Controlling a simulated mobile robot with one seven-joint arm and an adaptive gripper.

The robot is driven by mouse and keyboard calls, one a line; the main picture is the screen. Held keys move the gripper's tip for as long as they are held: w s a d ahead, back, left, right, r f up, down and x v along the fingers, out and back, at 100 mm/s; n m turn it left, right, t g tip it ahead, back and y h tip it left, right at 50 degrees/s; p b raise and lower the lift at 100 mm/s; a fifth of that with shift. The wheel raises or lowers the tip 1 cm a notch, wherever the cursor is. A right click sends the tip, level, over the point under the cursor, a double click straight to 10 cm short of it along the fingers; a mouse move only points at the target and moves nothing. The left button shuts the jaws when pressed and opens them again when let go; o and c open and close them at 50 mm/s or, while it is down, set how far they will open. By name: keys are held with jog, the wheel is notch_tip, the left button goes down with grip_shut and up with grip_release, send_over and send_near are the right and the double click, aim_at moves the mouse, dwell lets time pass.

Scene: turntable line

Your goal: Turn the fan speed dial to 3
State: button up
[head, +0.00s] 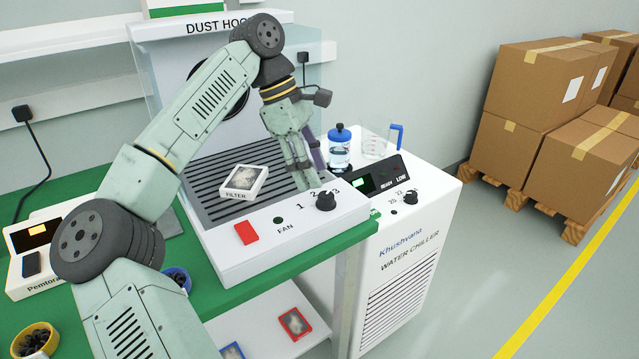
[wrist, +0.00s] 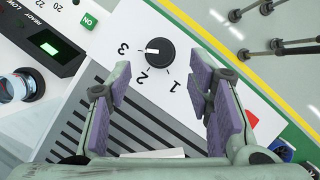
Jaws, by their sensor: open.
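The fan speed dial (head: 325,201) is a black knob on the white front panel of the dust hood, right of the FAN label. The wrist view shows the dial (wrist: 161,52) from above, with its white pointer mark towards the 3. The numerals 1, 2 and 3 are printed around it. My gripper (head: 302,180) hangs over the panel just behind and left of the dial. In the wrist view, its purple-padded fingers (wrist: 158,75) are apart and empty. The dial shows between and beyond the fingertips, and I see no contact.
A red switch (head: 246,233) and a filter box (head: 243,182) are left of the dial, the box on the slatted grille. The water chiller (head: 410,240) stands to the right, with its own knob (head: 410,197), a blue-lidded jar (head: 340,150) and a clear jug (head: 375,146).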

jog(key=v, duration=0.7)
